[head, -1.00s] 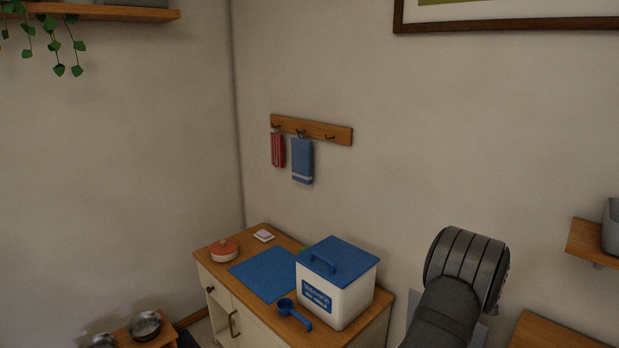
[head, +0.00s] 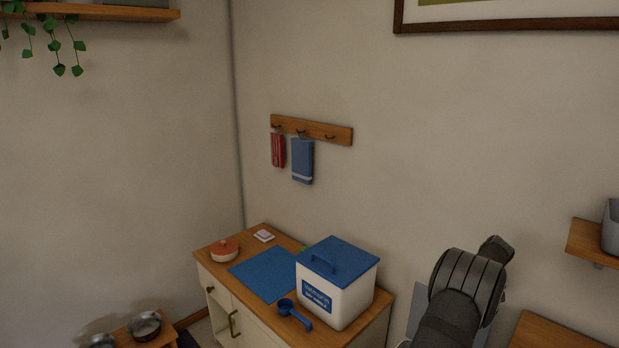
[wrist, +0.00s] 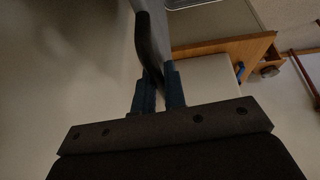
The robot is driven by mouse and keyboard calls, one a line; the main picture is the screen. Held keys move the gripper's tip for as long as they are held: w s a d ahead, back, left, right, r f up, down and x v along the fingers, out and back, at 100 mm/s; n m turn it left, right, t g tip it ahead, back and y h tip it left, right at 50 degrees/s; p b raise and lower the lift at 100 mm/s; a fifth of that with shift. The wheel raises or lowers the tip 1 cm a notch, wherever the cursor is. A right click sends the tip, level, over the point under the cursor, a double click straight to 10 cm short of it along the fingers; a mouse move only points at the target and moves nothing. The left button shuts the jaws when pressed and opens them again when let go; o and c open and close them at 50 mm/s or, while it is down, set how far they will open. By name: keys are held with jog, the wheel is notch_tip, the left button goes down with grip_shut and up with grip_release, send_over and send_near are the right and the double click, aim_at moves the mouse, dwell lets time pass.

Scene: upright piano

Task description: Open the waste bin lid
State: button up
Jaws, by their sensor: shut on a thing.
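In the wrist view, my gripper (wrist: 160,90) has its two blue fingers close together. They are shut on the lower end of a thin, dark grey curved part (wrist: 152,45). No waste bin can be made out for sure in the head view, and my gripper is out of that picture; only my arm shows at lower right.
In the head view, a white box (head: 345,297) with a blue handled lid (head: 340,255) stands on a wooden-topped cabinet (head: 375,318). A blue mat (head: 270,272), a blue scoop (head: 293,313) and a red-lidded pot (head: 224,250) are beside it. A wooden shelf (head: 590,243) juts out at right.

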jog(key=o, duration=0.6)
jog(key=shift+r, duration=0.1)
jog(key=shift+v, duration=2.95)
jog(key=x, duration=0.5)
jog(key=shift+w+f, duration=0.1)
jog(key=shift+f, duration=0.3)
jog(key=shift+a+f, duration=0.15)
jog(key=shift+a, duration=0.05)
jog(key=shift+s+a, duration=0.45)
